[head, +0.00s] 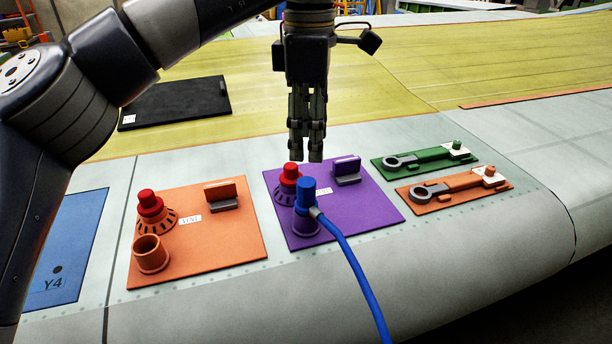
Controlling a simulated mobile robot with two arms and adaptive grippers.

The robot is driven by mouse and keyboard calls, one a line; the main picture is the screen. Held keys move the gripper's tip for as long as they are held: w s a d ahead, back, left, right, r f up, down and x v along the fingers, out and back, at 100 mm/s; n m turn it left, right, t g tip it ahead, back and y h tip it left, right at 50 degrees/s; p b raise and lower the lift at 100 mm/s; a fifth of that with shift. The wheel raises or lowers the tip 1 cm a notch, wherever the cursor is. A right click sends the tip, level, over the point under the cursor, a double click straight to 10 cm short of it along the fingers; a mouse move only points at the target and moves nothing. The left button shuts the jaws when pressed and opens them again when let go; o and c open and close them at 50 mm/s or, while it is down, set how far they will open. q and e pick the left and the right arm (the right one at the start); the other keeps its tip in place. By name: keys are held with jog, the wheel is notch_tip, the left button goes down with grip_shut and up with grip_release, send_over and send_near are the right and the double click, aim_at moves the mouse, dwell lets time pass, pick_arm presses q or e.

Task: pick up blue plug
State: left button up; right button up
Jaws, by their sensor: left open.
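The blue plug (306,194) stands upright in a purple socket (306,221) on the purple board (365,209). A blue cable (355,268) runs from its side down to the bottom edge of the picture. My left gripper (308,158) points down just above and behind the plug in the picture, apart from it, with nothing between its fingers. Its fingers look close together from this side, so the gap hardly shows. My right gripper is not in view.
A red-topped knob (289,176) stands close beside the plug. A purple clip block (346,169) is on the same board. Left is an orange board (225,246) with an empty cup (150,254); right are green (425,159) and orange (455,192) tool plates.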

aim_at(305, 182)
pick_arm(q)
jog(key=f, duration=0.3)
jog(key=shift+s+f, duration=0.25)
jog(key=shift+f, duration=0.55)
jog(key=f, duration=0.1)
jog(key=f+p, duration=0.1)
jog(key=f, duration=0.1)
jog(key=f+p, duration=0.1)
jog(key=shift+a+f, duration=0.25)
jog(key=shift+f, duration=0.15)
jog(key=shift+f+p, duration=0.3)
jog(key=shift+f, duration=0.2)
jog(key=c, duration=0.9)
jog(key=shift+c, duration=1.1)
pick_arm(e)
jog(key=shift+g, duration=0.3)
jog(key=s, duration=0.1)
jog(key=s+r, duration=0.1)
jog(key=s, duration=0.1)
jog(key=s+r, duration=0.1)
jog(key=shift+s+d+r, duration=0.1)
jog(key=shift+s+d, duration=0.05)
